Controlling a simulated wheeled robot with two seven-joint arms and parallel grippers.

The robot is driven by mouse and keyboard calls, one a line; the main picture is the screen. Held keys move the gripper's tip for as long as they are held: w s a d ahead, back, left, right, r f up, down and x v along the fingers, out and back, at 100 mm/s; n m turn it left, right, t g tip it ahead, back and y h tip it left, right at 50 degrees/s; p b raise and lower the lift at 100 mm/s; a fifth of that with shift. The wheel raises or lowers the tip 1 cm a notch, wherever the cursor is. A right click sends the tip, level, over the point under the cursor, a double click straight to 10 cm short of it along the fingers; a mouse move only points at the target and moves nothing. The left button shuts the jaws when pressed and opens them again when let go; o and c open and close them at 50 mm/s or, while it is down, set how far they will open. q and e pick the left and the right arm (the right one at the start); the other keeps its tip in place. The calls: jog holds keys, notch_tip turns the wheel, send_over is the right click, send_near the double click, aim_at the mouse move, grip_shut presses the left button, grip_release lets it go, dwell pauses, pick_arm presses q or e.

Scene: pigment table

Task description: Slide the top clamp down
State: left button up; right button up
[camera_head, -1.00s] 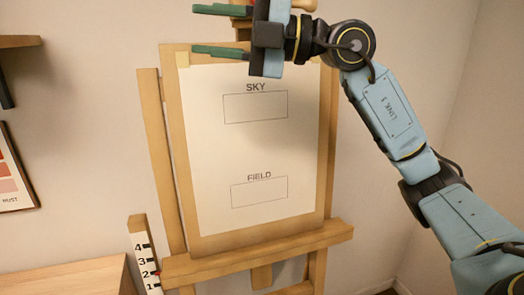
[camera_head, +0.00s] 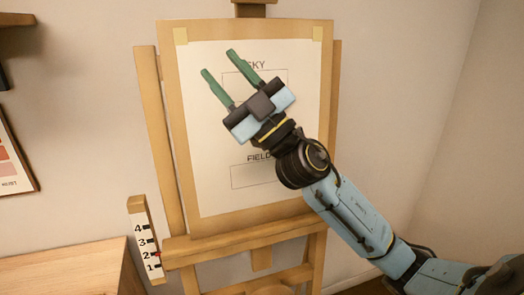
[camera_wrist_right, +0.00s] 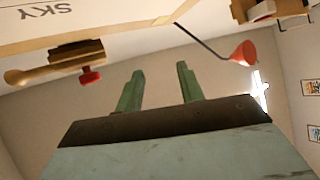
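The easel board (camera_head: 173,120) carries a paper sheet (camera_head: 210,150) marked SKY and FIELD. A dark brown block (camera_head: 252,9), which looks like the top clamp, shows just above the board's top edge, cut off by the frame. In the right wrist view a brown wooden piece (camera_wrist_right: 58,58) with a rounded handle and a red knob (camera_wrist_right: 90,75) lies at the board's edge. My right gripper (camera_head: 219,63) is open and empty in front of the sheet, fingers pointing up-left, below the block. Its spread fingers also show in the wrist view (camera_wrist_right: 160,75). My left gripper is out of view.
The easel ledge (camera_head: 250,238) runs under the board. A numbered scale (camera_head: 146,242) with a red mark stands at its left, beside a wooden table (camera_head: 70,272). A red cone on a dark rod (camera_wrist_right: 244,54) shows in the wrist view. The wall area right of the easel is free.

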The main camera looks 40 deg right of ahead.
jog(key=d+f+m+g+h, duration=0.1)
jog(key=d+f+m+h, duration=0.2)
jog(key=f+m+h, duration=0.3)
jog(key=d+f+m+h, duration=0.4)
jog(key=f+m+h, duration=0.3)
jog(key=f+h, duration=0.3)
jog(key=shift+w+d+g+b, duration=0.15)
jog(key=shift+w+g+b, duration=0.05)
jog(key=shift+g+b, duration=0.2)
jog(key=shift+f, duration=0.1)
